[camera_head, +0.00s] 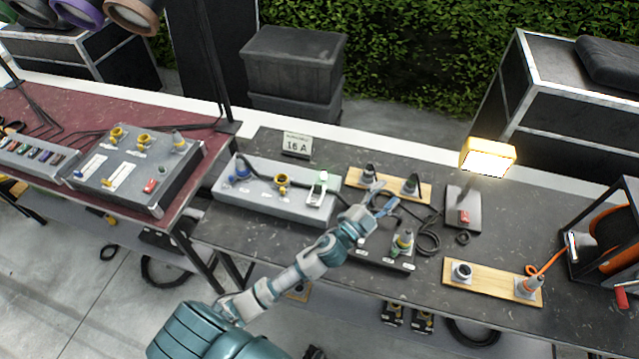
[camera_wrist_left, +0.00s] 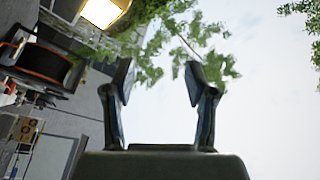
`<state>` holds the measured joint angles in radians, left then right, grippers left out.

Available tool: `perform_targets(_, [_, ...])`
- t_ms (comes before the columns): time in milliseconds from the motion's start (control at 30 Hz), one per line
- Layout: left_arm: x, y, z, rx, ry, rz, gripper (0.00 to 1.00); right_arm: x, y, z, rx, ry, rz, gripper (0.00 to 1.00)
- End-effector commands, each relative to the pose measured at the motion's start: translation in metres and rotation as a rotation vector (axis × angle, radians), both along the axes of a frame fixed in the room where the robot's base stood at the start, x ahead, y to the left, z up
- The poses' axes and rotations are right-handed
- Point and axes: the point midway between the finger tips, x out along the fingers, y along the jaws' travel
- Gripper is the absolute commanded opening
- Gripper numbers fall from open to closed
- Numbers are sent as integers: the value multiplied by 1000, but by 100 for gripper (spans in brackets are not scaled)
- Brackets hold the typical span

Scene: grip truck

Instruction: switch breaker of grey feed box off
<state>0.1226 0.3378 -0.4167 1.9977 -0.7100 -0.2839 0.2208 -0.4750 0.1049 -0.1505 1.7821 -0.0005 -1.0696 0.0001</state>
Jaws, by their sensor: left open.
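The grey feed box (camera_head: 262,199) lies on the dark table in the head view. I cannot tell the breaker's lever position. My left gripper (camera_head: 386,202) is open and empty, to the right of the feed box and apart from the breaker, above the table. The left wrist view shows the two fingers (camera_wrist_left: 160,82) spread, with sky and leaves beyond. My right gripper is not in view.
Wooden boards with connectors (camera_head: 424,190), a small box with a red switch (camera_head: 462,208) and a lit lamp (camera_head: 488,158) are to the right. Another grey control box (camera_head: 138,172) is on the red-topped table at left.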

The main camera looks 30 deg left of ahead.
Motion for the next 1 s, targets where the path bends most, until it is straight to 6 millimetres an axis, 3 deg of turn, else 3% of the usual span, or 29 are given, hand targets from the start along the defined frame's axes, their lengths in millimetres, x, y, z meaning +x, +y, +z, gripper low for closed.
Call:
perform_targets(33, [10,-23,28,106,-134,-106,56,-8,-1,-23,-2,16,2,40])
perform_targets(133, [12,-73,55,357,-351,-357,56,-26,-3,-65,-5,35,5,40])
perform_targets(233, [10,-103,48,655,-471,-611,56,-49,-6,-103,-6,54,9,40])
perform_targets(333, [17,-95,18,986,-466,-850,56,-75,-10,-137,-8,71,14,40])
perform_targets(367, [22,-85,9,1088,-439,-915,56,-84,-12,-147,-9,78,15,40])
perform_targets(433, [34,-44,-11,1320,-322,-1046,56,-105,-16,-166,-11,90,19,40])
perform_targets(500, [46,12,-21,1524,-143,-1146,56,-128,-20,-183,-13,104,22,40])
perform_targets(600, [54,99,-13,1728,166,-1224,56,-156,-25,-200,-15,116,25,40])
perform_targets(700, [49,170,8,1825,451,-1247,56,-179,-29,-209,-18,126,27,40])
perform_targets(833, [39,219,30,1860,675,-1248,56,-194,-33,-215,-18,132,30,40])
perform_targets(1000, [35,232,25,1862,741,-1254,56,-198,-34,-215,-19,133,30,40])
